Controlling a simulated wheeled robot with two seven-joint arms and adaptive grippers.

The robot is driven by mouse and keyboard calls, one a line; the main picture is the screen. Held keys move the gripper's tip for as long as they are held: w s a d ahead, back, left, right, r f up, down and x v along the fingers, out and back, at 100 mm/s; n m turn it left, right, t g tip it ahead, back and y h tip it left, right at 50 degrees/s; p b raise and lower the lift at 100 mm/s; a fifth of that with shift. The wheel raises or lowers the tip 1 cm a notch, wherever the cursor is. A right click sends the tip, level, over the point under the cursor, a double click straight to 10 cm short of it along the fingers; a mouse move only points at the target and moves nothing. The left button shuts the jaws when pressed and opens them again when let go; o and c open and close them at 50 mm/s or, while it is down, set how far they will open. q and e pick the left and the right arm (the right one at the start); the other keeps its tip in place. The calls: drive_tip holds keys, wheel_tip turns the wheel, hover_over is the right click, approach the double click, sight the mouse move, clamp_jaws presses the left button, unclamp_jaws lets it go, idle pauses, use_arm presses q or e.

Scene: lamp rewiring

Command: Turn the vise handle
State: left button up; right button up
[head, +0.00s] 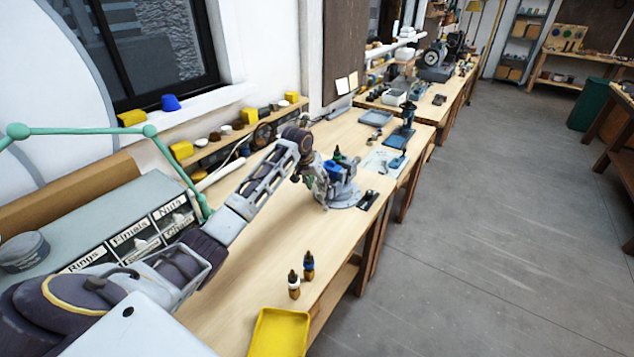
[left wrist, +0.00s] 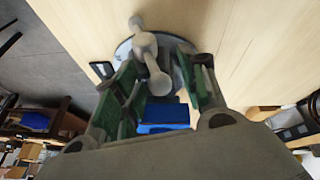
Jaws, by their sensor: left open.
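The vise (head: 345,192) stands on the long wooden bench, a blue-grey body on a round base. My left arm reaches over the bench from the left, and my left gripper (head: 316,177) is at the vise's near left side. In the left wrist view the vise handle (left wrist: 149,54) is a grey bar with rounded ends. My open left gripper (left wrist: 160,82) has its green-padded fingers on either side of the bar's lower end. I cannot tell whether they touch it. A blue part (left wrist: 164,114) shows between the fingers. My right gripper is not in view.
Two small bottles (head: 301,276) and a yellow tray (head: 279,332) are at the bench's near end. A dark flat item (head: 368,200) lies right of the vise. A labelled drawer unit (head: 120,238) and green lamp arm (head: 90,131) are at the left. Bench around the bottles is clear.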

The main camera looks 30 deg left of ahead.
use_arm(q)
clamp_jaws()
drive_tip(key=shift+d+y, duration=0.1)
drive_tip(key=shift+y, duration=0.2)
drive_tip(key=shift+s+d+r+m+y, duration=0.15)
drive_tip(key=shift+d+y, duration=0.3)
drive_tip(key=shift+y, duration=0.45)
drive_tip(key=shift+w+d+r+m+y, duration=0.1)
drive_tip(key=shift+d+m+y, duration=0.25)
drive_tip(key=shift+y, duration=0.55)
drive_tip(key=shift+d, duration=0.1)
unclamp_jaws()
drive_tip(key=shift+s, duration=0.1)
